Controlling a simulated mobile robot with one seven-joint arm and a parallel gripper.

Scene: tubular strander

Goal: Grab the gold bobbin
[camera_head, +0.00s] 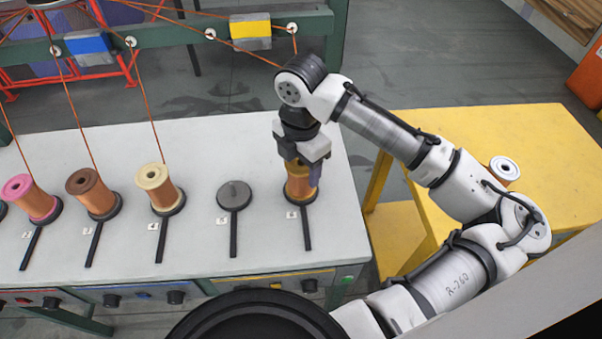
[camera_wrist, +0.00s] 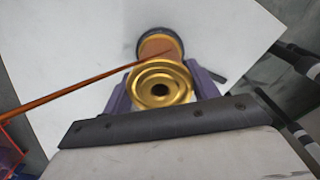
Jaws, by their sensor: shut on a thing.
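The gold bobbin (camera_head: 301,187) is wound with copper-coloured wire. It stands upright on a dark round holder at the right end of the grey table. My gripper (camera_head: 303,170) reaches down onto it from above and is shut on its upper part. In the wrist view the bobbin's gold top flange (camera_wrist: 160,84) with its dark centre hole sits between the purple fingers of my gripper (camera_wrist: 163,88). The bobbin's lower end is at the dark holder (camera_wrist: 155,38). A copper wire runs from the bobbin to the left in the wrist view.
Bobbins with pink (camera_head: 33,199), brown (camera_head: 93,193) and cream (camera_head: 160,188) flanges stand on holders to the left, with wires running up. An empty holder (camera_head: 234,195) is beside the gold bobbin. A white-topped bobbin (camera_head: 504,170) stands on the yellow table (camera_head: 450,130) at right.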

